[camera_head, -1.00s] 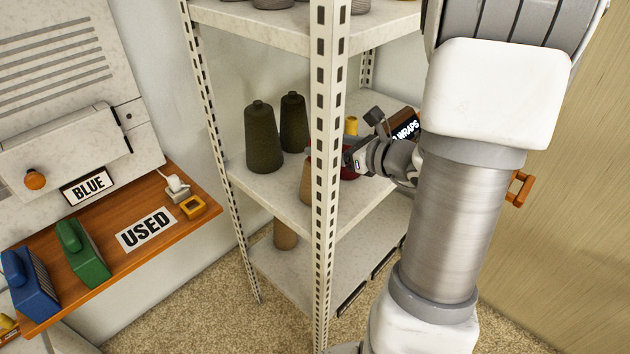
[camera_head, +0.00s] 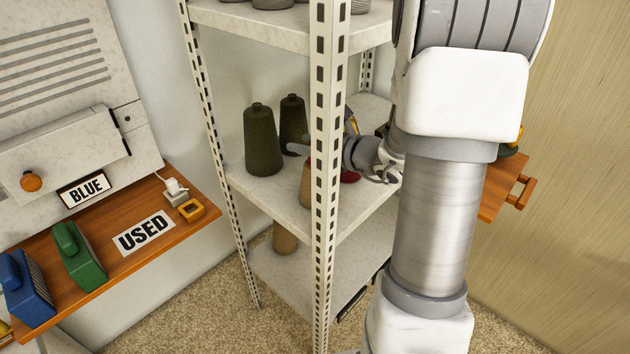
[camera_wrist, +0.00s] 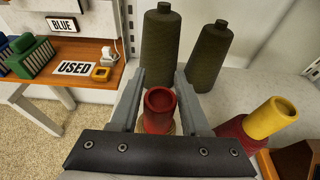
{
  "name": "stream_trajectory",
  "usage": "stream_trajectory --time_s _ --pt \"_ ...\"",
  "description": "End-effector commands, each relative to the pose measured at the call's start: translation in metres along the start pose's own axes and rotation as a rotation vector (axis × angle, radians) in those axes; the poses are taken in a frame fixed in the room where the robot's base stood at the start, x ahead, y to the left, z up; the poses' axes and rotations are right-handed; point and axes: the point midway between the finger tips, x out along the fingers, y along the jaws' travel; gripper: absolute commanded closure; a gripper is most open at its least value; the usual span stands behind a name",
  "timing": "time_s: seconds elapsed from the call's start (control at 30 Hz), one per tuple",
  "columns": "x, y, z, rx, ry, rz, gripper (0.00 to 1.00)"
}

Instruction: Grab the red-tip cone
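The red-tip cone shows in the wrist view as a round, hollow red tip (camera_wrist: 160,108) seen from above, with a little tan below it. In the head view, a tan cone body (camera_head: 305,186) shows beside the shelf post, its top hidden. My gripper (camera_wrist: 159,82) is open, with one grey finger on each side of the red tip. The gaps are narrow, and I cannot tell whether either finger touches. In the head view, the post and my wrist hide most of the gripper.
Two dark olive cones (camera_wrist: 160,45) (camera_wrist: 209,55) stand just beyond the fingers. The perforated shelf post (camera_head: 326,180) rises in front. A wooden box edge (camera_wrist: 295,160) lies at lower right.

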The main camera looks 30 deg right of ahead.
Motion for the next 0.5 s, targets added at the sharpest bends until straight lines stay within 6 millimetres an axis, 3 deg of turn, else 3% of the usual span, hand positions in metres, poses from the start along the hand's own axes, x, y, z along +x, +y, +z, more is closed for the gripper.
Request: stream_trajectory --time_s 0.03,0.23,0.5 --pt "-0.0002 0.0000 0.0000 0.000 0.000 0.000 0.65" --pt "-0.0003 0.0000 0.0000 0.000 0.000 0.000 1.00" --pt "-0.0003 0.0000 0.0000 0.000 0.000 0.000 1.00"
